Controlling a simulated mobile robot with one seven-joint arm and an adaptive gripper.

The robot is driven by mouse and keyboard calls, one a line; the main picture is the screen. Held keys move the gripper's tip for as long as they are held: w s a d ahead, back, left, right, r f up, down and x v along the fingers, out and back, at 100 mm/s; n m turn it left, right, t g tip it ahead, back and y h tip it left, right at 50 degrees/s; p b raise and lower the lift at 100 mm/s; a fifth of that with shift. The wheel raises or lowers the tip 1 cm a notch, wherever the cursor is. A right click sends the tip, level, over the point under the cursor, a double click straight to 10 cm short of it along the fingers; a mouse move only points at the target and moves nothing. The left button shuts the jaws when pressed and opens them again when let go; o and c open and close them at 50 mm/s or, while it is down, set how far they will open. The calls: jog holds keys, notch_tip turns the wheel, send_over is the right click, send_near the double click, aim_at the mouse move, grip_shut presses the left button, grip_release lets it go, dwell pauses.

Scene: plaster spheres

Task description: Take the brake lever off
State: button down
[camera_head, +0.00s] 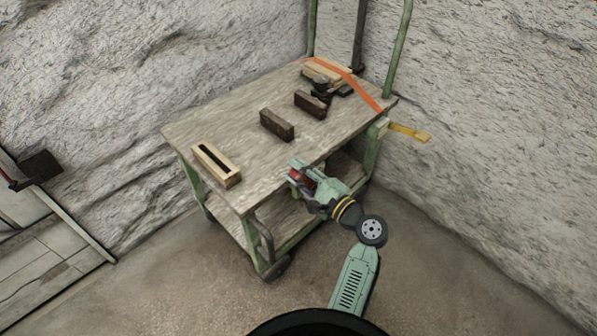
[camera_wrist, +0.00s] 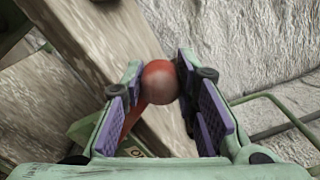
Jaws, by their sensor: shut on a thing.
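The brake lever shows as a round red knob (camera_wrist: 160,82) with a red stem (camera_wrist: 134,114) running down and left from it in the wrist view. My gripper (camera_wrist: 161,88) is shut on the knob, with a purple-padded finger on each side. In the head view my gripper (camera_head: 301,177) is at the cart's near long edge, with a bit of red (camera_head: 302,179) between its fingers. A green plate with partly hidden lettering (camera_wrist: 136,151) lies by the stem. The lever's lower end is hidden.
The green-framed cart (camera_head: 185,128) bears a pale slotted block (camera_head: 216,166), two dark blocks (camera_head: 277,124) (camera_head: 310,104) and an orange strap (camera_head: 367,91). A yellow piece (camera_head: 408,132) sticks out at its right corner. Rough walls stand behind; the floor in front is clear.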

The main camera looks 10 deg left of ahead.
jog(key=shift+f, duration=0.15)
jog(key=c, duration=1.2)
grip_release()
jog(key=shift+c, duration=0.2)
jog(key=v, duration=1.2)
